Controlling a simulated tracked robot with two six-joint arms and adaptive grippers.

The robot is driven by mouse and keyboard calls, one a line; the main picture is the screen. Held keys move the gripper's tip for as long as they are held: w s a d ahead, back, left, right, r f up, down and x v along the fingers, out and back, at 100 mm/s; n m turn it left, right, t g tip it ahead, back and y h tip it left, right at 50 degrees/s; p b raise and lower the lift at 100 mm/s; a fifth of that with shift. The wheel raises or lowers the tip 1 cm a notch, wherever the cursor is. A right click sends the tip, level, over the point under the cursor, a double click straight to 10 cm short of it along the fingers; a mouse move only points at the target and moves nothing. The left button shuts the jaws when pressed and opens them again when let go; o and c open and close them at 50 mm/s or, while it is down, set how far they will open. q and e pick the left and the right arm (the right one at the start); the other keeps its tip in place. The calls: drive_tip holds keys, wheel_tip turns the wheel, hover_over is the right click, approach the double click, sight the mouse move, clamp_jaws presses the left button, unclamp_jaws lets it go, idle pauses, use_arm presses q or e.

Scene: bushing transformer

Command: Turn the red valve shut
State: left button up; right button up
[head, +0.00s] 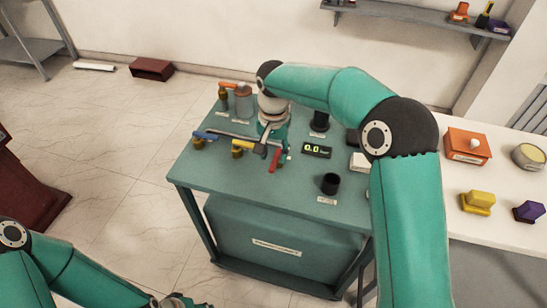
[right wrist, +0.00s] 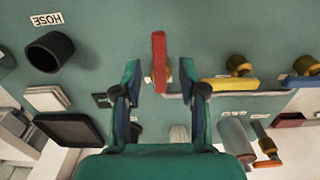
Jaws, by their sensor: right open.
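The red valve handle (head: 275,160) is on the green bench top near the right end of a pipe. In the right wrist view the red handle (right wrist: 159,60) runs up and down the picture, crosswise to the grey pipe, with its brass body beside it. My right gripper (head: 272,127) is above the bench close behind the valve. In the right wrist view my right gripper (right wrist: 165,85) is open, its fingers apart on either side of the handle's lower end; I see no contact. My left gripper (head: 175,300) shows only partly at the bottom edge; its jaws are unclear.
A yellow valve handle (head: 243,149) and a blue one (head: 205,135) sit along the pipe to the left. A display (head: 316,150) reads 0.0. A black hose socket (head: 330,184) stands to the right. The bench's front left (head: 240,185) is clear.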

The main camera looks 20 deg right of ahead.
sight(275, 161)
drive_tip(key=shift+f, duration=1.35)
drive_tip(key=shift+c, duration=0.4)
clamp_jaws()
